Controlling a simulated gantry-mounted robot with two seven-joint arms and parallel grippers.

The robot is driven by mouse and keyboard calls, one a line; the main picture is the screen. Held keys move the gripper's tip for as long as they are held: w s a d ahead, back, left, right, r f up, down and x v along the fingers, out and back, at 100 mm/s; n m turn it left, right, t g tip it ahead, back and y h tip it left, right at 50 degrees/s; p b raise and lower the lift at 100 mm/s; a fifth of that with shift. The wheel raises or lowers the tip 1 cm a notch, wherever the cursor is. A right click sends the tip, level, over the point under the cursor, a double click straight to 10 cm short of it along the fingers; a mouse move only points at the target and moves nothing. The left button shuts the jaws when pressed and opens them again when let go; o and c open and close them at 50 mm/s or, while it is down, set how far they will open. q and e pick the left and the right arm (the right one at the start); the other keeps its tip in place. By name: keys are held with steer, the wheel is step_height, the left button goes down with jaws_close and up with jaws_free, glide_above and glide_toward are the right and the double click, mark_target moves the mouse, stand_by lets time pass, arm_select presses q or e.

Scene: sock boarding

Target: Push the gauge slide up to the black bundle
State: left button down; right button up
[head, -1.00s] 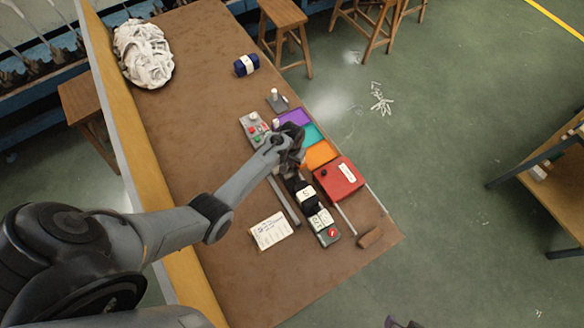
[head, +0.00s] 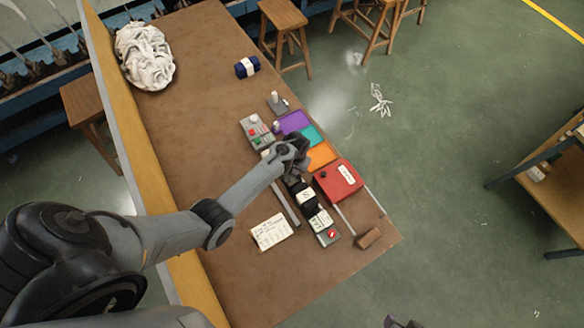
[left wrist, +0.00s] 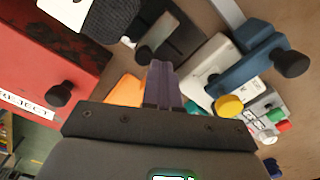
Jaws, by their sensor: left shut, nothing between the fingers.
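The black bundle (head: 297,186) with a white band lies in the gauge row on the brown table. Its textured end shows at the top of the left wrist view (left wrist: 105,14). A grey-green block with a dark knob, which looks like the gauge slide (left wrist: 154,37), is beside the bundle in that view; I cannot tell whether they touch. In the head view my gripper hides it. My left gripper (head: 294,154) is low over the row, its fingers (left wrist: 163,84) shut and empty, close to the block. A dark bit at the bottom edge looks like my right gripper (head: 400,322).
A red box (head: 339,180) and purple, teal and orange trays (head: 320,156) lie right of the row. A button box (head: 256,130) stands above. A blue part (left wrist: 262,62) with a dark knob is right of my fingers. A written card (head: 270,231) lies lower left.

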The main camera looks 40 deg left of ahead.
mark_target(302, 179)
arm_select(q)
steer(key=shift+s+d+p, duration=0.2)
steer(key=shift+d+p, duration=0.05)
steer(key=shift+d, duration=0.3)
steer(key=shift+s+d+p, duration=0.15)
steer(key=shift+d+p, duration=0.05)
steer(key=shift+d, duration=0.4)
steer(key=shift+s+d, duration=0.1)
steer(key=shift+d, duration=0.1)
steer(key=shift+s+d+p, duration=0.25)
steer(key=shift+d+p, duration=0.25)
steer(key=shift+d, duration=0.3)
steer(key=shift+d, duration=0.2)
stand_by(0.5)
steer(key=shift+w+a+p, duration=0.1)
steer(key=shift+a+p, duration=0.2)
steer(key=shift+a, duration=0.15)
steer(key=shift+a, duration=0.1)
